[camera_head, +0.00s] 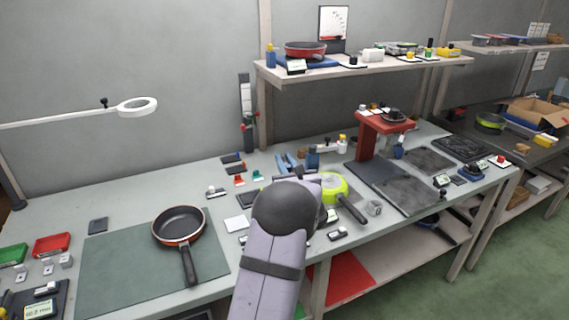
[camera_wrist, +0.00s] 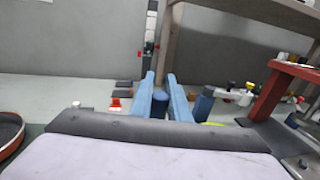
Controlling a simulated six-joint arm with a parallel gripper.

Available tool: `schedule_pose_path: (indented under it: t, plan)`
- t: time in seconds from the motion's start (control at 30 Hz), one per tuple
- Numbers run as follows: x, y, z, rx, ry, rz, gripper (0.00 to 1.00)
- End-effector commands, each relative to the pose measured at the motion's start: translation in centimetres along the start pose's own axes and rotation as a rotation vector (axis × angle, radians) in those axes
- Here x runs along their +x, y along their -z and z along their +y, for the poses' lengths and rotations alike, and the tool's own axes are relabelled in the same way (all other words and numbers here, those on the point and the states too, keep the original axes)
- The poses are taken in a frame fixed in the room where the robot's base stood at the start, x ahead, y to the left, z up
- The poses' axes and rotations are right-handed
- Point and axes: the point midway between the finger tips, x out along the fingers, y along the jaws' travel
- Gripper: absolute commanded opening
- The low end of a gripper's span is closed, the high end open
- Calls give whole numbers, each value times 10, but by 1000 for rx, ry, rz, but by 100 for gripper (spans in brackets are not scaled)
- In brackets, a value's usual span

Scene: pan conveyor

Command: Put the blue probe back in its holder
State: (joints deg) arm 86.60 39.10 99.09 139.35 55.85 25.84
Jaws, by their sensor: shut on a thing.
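My gripper (camera_head: 287,161) reaches over the bench towards the back wall, and my own arm hides much of what lies below it. In the wrist view, its two light-blue fingers (camera_wrist: 161,77) point away from me with a short dark-blue cylinder, the blue probe (camera_wrist: 160,97), between them. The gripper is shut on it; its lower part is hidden. A dark-blue upright block (camera_head: 313,158) stands just right of the fingers, and it also shows in the wrist view (camera_wrist: 203,104). I cannot tell whether it is the probe's holder.
A green pan (camera_head: 329,183) lies right of my wrist. A red stand (camera_head: 366,138) rises further right, under a loaded shelf (camera_head: 350,72). A dark pan (camera_head: 178,226) lies on the green mat (camera_head: 115,270) at left. Small red and dark items (camera_head: 238,180) lie left of my gripper.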

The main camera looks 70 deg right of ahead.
Motion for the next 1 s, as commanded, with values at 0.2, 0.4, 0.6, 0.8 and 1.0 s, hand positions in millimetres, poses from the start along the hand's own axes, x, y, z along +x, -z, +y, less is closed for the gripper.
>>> schedule_pose_path:
  t: [0.2,0.4,0.6,0.8,1.0]
  plan:
    - [0,22,0,0,0,-1,0]
    - [0,38,0,-1,0,-1,0]
    - [0,47,0,-1,-1,-1,0]
    - [0,50,0,-1,-1,-1,0]
    - [0,50,0,0,0,-1,0]
